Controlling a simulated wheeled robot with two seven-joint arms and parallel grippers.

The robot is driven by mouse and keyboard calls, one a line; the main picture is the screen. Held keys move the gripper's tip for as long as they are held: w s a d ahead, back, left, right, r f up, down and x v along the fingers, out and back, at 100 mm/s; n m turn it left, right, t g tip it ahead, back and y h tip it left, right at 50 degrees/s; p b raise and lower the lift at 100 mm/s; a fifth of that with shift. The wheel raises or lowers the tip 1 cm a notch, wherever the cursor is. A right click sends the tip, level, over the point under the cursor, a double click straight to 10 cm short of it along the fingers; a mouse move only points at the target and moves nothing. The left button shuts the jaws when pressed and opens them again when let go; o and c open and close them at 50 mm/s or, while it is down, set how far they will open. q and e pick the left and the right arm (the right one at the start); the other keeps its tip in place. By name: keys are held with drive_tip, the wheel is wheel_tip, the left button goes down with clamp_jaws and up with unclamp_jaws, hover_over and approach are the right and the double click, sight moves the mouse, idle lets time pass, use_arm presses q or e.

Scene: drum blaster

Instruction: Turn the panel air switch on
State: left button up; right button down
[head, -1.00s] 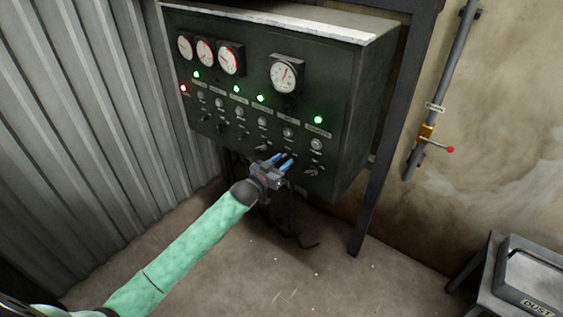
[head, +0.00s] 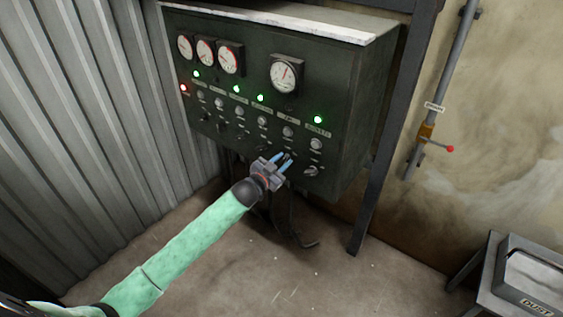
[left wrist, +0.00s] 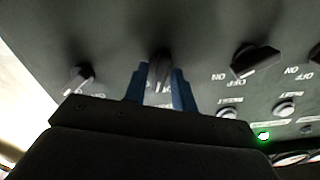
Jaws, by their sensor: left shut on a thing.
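The dark green control panel (head: 255,105) has a lower row of black rotary switches. My left gripper (head: 285,160) reaches its front from below. In the left wrist view, which shows the panel upside down, the blue fingers (left wrist: 161,85) are shut on a dark switch knob (left wrist: 159,68), one finger on each side. It is second from the right in the head view, where the gripper mostly hides it. The knob looks roughly upright; its label is too small or covered to read. The rightmost switch (head: 312,170) is free. My right gripper is not in view.
Neighbouring switches (left wrist: 255,60) (left wrist: 80,76) sit close on both sides, with reset buttons (left wrist: 284,108) near them. Green lamps (head: 318,119), a red lamp (head: 184,88) and gauges (head: 284,74) are above. A pipe with a red-tipped valve lever (head: 449,149) is at right.

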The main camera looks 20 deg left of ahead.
use_arm(q)
drive_tip(key=m, duration=0.3)
drive_tip(key=shift+m, duration=0.4)
drive_tip(key=shift+d+m, duration=0.1)
drive_tip(key=shift+m, duration=1.9)
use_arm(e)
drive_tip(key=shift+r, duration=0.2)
use_arm(q)
drive_tip(key=shift+f, duration=0.1)
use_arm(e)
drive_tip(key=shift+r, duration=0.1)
use_arm(q)
drive_tip(key=o, duration=0.7)
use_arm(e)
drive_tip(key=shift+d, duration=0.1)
